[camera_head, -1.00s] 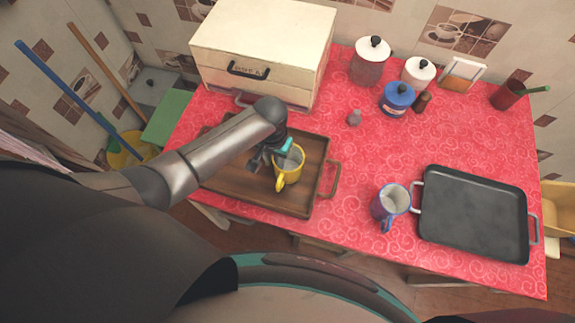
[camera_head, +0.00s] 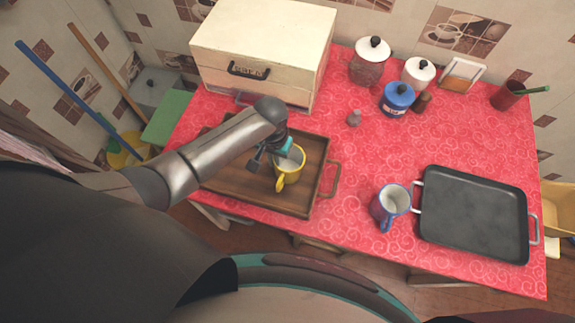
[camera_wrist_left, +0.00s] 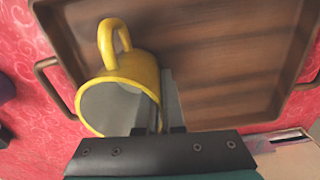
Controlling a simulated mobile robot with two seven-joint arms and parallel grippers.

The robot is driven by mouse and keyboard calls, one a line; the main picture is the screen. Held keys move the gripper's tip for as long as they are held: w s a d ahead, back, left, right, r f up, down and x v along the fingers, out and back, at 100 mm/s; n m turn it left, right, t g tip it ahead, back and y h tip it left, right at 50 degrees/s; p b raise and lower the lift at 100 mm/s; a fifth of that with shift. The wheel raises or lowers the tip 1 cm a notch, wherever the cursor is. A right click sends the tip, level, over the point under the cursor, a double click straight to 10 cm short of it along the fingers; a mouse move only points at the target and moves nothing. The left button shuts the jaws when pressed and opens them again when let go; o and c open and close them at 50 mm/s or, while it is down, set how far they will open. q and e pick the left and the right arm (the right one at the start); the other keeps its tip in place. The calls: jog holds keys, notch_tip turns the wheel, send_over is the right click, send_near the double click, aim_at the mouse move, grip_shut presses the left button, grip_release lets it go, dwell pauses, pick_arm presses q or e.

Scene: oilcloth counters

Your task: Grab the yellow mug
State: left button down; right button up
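The yellow mug (camera_head: 292,175) is upright over the right part of the brown wooden tray (camera_head: 240,188), its handle toward me. In the left wrist view the mug (camera_wrist_left: 133,67) shows its grey inside and its handle at the top. My left gripper (camera_head: 273,166) is at the mug's left side. In the wrist view the left gripper (camera_wrist_left: 160,110) has its fingers close together, one inside the rim and one outside, shut on the mug's wall. Whether the mug's base touches the tray is hidden. My right gripper is not in view.
A blue-purple mug (camera_head: 391,206) and a black tray (camera_head: 473,214) stand at the right on the red counter (camera_head: 350,165). A cream bread box (camera_head: 262,50) is behind the wooden tray.

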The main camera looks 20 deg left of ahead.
pick_arm(q)
jog(key=shift+s+a+f, duration=0.15)
jog(key=shift+a, duration=0.05)
dwell(0.6)
